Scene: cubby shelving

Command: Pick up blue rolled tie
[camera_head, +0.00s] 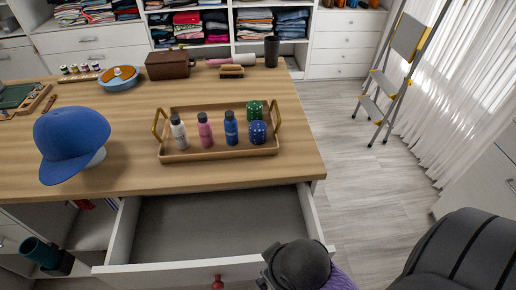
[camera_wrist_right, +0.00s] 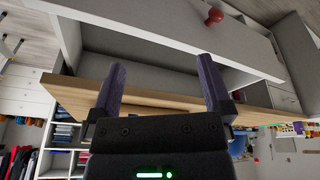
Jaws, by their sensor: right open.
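The blue rolled tie (camera_head: 257,132), a dotted blue roll, stands at the right end of a wooden tray (camera_head: 222,155) on the table in the head view. A dotted green roll (camera_head: 255,110) stands just behind it. My right gripper (camera_wrist_right: 161,66) is open and empty in the right wrist view, its two purple fingers apart. In the head view my right wrist is low at the right of the open drawer, in front of the table and well apart from the tray. The tie does not show in the right wrist view. My left gripper is not in view.
An open empty drawer (camera_head: 215,225) with a red knob (camera_head: 217,283) juts out below the table edge. A blue cap (camera_head: 72,142) sits at the left.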

